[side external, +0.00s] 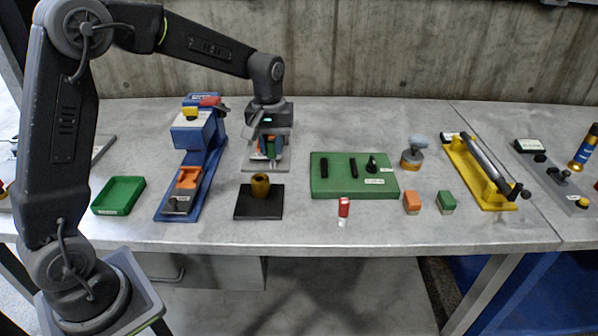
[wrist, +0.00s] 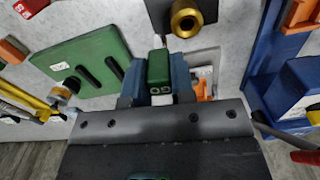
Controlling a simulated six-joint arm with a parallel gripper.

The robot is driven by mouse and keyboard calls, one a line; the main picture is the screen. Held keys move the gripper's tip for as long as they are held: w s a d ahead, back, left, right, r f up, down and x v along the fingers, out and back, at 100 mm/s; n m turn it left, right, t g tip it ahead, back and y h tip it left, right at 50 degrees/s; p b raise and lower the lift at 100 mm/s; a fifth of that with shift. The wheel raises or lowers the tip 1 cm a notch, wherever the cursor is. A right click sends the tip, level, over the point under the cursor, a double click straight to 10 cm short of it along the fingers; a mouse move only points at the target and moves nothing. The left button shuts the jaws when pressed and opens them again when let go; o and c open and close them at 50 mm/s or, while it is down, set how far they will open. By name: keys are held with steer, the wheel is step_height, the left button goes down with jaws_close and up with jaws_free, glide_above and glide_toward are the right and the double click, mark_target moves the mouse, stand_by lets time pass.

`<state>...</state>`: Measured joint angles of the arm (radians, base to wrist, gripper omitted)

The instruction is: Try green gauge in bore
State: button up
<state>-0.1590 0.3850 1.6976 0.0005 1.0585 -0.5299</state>
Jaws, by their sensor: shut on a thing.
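My gripper (side external: 267,146) is above the grey stand at the back of the bench, left of centre in the side view. In the wrist view my gripper (wrist: 156,92) is shut on a green block (wrist: 158,67), which I take for the green gauge. In the side view only a bit of green shows between the fingers. The brass bore (side external: 260,186) stands upright on a black square plate (side external: 258,210), in front of my gripper. It also shows at the top of the wrist view (wrist: 186,20), its hole open and apart from the block.
A grey stand (side external: 248,163) with orange parts is under my gripper. A blue press-like machine (side external: 195,135) stands left, a green tray (side external: 118,195) further left. A green board (side external: 385,188) with black pieces lies right, then loose orange (side external: 412,203) and green (side external: 446,203) blocks.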

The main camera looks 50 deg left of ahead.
steer(key=s+a+r, duration=0.1)
steer(key=a+r, duration=0.1)
steer(key=a, duration=0.2)
step_height(320, 180, down, 6)
steer(key=shift+s, duration=0.15)
stand_by(0.5)
steer(key=shift+d+f, duration=0.1)
steer(key=shift+f, duration=1.9)
stand_by(2.8)
steer(key=shift+r, duration=0.35)
stand_by(0.4)
steer(key=shift+r, duration=1.45)
steer(key=shift+r, duration=0.15)
